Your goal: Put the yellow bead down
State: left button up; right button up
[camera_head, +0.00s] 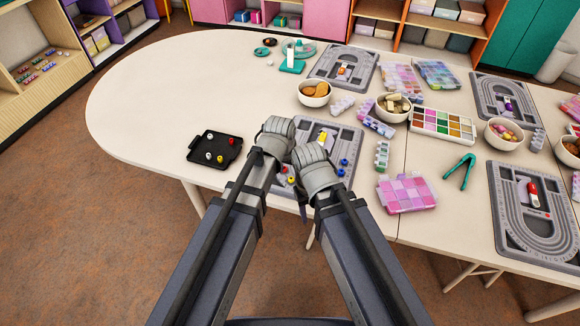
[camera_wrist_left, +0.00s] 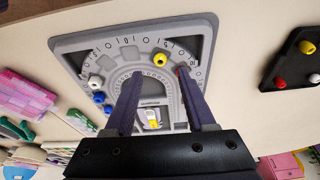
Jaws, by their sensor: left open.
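The yellow bead (camera_wrist_left: 160,60) lies on the grey bead board (camera_wrist_left: 215,20) in the left wrist view, on the numbered track. My left gripper (camera_wrist_left: 160,74) is open, its two dark fingers over the board, one on each side of the bead's line. The fingers are not closed on the bead.
A black tray (camera_head: 201,148) with white and red beads stands left of the board. Blue beads (camera_head: 344,162) lie on the board's right side. Bowls (camera_head: 314,101), a paint-like sorting box (camera_head: 443,136) and a pink case (camera_head: 407,205) lie rightward.

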pick_arm(q)
jog(key=d+p+v, duration=0.1)
jog(key=p+v, duration=0.4)
jog(key=v, duration=0.2)
jog(key=s+a+g+y, duration=0.1)
jog(key=s+a, duration=0.2)
jog(key=s, duration=0.3)
jog(key=s+a+g+y, duration=0.1)
jog(key=s+a+g, duration=0.1)
jog(key=s, duration=0.4)
jog(key=shift+s+a+f, duration=0.4)
jog(key=shift+f, duration=0.05)
pick_arm(e)
notch_tip(320, 180, up, 6)
jog(key=shift+r, duration=0.2)
